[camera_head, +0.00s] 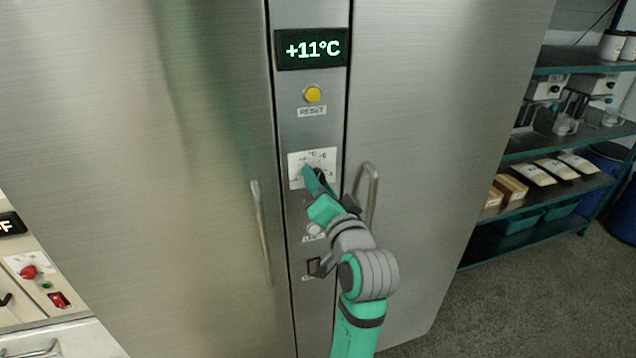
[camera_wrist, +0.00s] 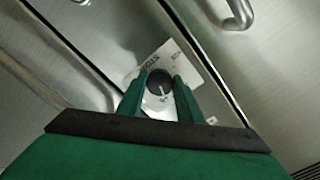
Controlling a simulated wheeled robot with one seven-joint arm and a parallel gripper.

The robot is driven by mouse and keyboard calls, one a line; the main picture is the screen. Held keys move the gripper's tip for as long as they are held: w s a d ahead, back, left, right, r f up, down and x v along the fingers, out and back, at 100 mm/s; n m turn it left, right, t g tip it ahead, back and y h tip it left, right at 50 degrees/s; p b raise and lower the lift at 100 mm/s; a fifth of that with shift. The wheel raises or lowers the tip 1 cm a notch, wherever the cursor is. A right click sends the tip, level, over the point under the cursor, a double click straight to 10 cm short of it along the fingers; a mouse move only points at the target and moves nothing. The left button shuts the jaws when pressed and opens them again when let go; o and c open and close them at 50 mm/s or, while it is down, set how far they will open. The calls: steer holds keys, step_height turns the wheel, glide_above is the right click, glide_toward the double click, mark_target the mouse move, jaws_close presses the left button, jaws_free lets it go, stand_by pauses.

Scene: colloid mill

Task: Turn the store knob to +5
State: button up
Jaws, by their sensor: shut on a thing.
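The store knob (camera_wrist: 160,88) is a round black dial with a pale pointer line, in the middle of the wrist view. It sits on a white scale plate (camera_head: 300,178) on the narrow panel between two steel doors. My gripper (camera_head: 309,171) reaches up to the plate and hides the knob in the head view. In the wrist view its two green fingers (camera_wrist: 160,92) stand one on each side of the knob, shut on it. The scale marks are too small to read. The display (camera_head: 312,49) above reads +11°C.
A yellow reset button (camera_head: 313,94) is above the plate. A white round control (camera_head: 315,229) and a dark switch (camera_head: 314,266) are below, partly behind my arm. Door handles (camera_head: 262,230) (camera_head: 368,195) flank the panel. A shelf rack (camera_head: 530,150) stands at the right.

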steer(key=shift+d+m, duration=0.2)
steer(key=shift+m, duration=0.9)
steer(key=shift+s+a, duration=0.1)
steer(key=shift+a, duration=0.05)
steer(key=o, duration=0.9)
steer(key=shift+o, duration=0.7)
steer(key=v, duration=1)
steer(key=shift+s, duration=0.35)
steer(key=shift+f, duration=0.1)
